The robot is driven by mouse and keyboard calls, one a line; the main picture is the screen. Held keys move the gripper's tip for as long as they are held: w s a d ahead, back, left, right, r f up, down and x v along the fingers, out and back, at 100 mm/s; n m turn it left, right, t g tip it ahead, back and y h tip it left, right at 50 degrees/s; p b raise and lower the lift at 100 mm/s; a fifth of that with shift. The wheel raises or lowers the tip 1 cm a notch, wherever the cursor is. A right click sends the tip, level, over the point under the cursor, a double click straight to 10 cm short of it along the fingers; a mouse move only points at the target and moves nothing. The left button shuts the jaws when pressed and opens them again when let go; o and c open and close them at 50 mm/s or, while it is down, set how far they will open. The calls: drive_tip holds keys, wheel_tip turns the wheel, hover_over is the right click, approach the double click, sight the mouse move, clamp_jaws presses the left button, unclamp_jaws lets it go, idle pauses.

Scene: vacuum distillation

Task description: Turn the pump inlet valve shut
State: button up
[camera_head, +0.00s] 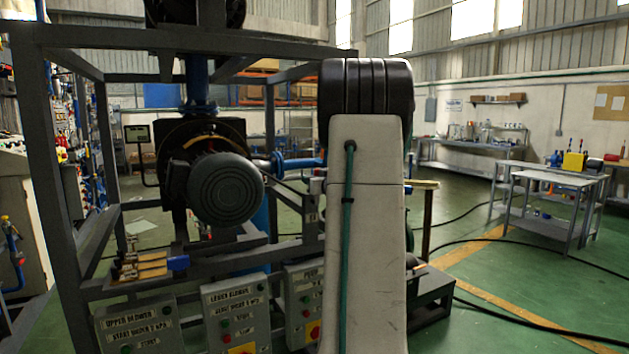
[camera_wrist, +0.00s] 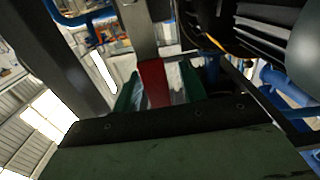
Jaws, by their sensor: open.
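I cannot make out the pump inlet valve for certain. In the head view, a blue pipe (camera_head: 300,162) with a flange runs right from the machine and passes behind my arm, which hides what lies there. My gripper (camera_wrist: 157,92) shows in the wrist view, its dark body filling the bottom and green finger-like parts apart beyond it. A red piece (camera_wrist: 153,80) below a grey bar shows between those parts; I cannot tell whether it belongs to the valve or touches the gripper. In the head view my gripper is hidden behind my arm.
A dark steel frame (camera_head: 55,150) surrounds a large motor (camera_head: 226,188). Brass fittings (camera_head: 140,268) with a blue end sit on a lower rail. Labelled control boxes (camera_head: 236,312) stand in front. A grey table (camera_head: 556,180) stands at right; black cables cross the green floor between.

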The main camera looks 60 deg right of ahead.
drive_tip(key=v, duration=0.7)
drive_tip(key=shift+s+a, duration=0.2)
drive_tip(key=shift+s, duration=0.15)
drive_tip(key=s+d+f+m+g+h, duration=0.1)
drive_tip(key=s+d+f+m+g, duration=0.15)
drive_tip(key=s+f+g, duration=0.45)
drive_tip(key=a+f+g+y, duration=0.2)
drive_tip(key=a+f+g, duration=0.2)
drive_tip(key=a, duration=0.4)
drive_tip(key=s+a+n+g+y, duration=0.1)
drive_tip(key=s+a+n+y, duration=0.1)
drive_tip(key=a, duration=1.5)
drive_tip(key=s+a+n+g+y, duration=0.1)
drive_tip(key=s+a+n+y, duration=0.2)
drive_tip(key=a, duration=1.4)
drive_tip(key=s+a+n+y, duration=0.3)
drive_tip(key=a, duration=1.4)
drive_tip(key=shift+r+n+g+y, duration=0.3)
drive_tip(key=shift+r+n+g, duration=0.05)
drive_tip(key=shift+r+g, duration=0.1)
